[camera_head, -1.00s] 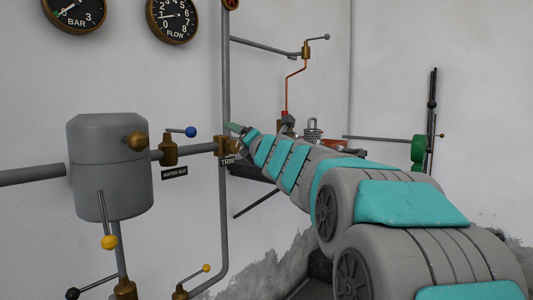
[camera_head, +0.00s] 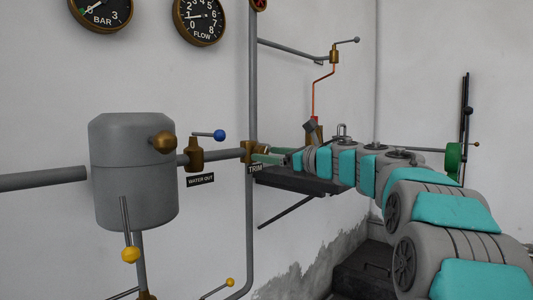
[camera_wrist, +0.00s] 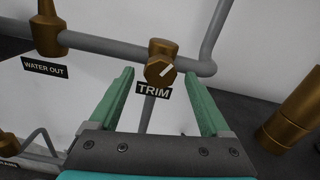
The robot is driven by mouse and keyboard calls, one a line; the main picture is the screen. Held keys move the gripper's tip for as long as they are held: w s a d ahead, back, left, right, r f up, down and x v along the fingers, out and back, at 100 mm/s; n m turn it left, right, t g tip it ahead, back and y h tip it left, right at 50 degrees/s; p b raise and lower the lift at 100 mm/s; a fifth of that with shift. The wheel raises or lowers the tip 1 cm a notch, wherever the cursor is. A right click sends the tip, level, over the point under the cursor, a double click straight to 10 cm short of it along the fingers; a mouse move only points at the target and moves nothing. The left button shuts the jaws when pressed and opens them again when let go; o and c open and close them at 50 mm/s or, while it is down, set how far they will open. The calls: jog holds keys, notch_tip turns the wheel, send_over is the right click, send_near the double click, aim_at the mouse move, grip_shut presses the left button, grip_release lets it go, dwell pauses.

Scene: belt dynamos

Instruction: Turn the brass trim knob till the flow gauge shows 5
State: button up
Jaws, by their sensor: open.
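The brass trim knob (camera_wrist: 158,71) sits on a grey pipe above the TRIM label (camera_wrist: 154,91) in the wrist view; its white mark points to the upper right. In the head view the brass TRIM fitting (camera_head: 247,150) is partly hidden by my fingers. My gripper (camera_wrist: 160,76) is open and empty. Its green fingers appear on either side of the knob, the knob between their tips in the picture; I cannot tell if the tips reach around it. My gripper also shows in the head view (camera_head: 268,154). The flow gauge (camera_head: 200,18) has its needle near 1.
A BAR gauge (camera_head: 100,12) hangs left of the flow gauge. The WATER OUT valve (camera_head: 195,155) with a blue-ended lever and a grey tank (camera_head: 133,180) stand left of the knob. A dark shelf (camera_head: 300,182) lies below my arm. A brass cylinder (camera_wrist: 292,110) is at right.

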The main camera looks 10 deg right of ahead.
jog(key=shift+x, duration=0.9)
jog(key=shift+c, duration=0.2)
grip_shut()
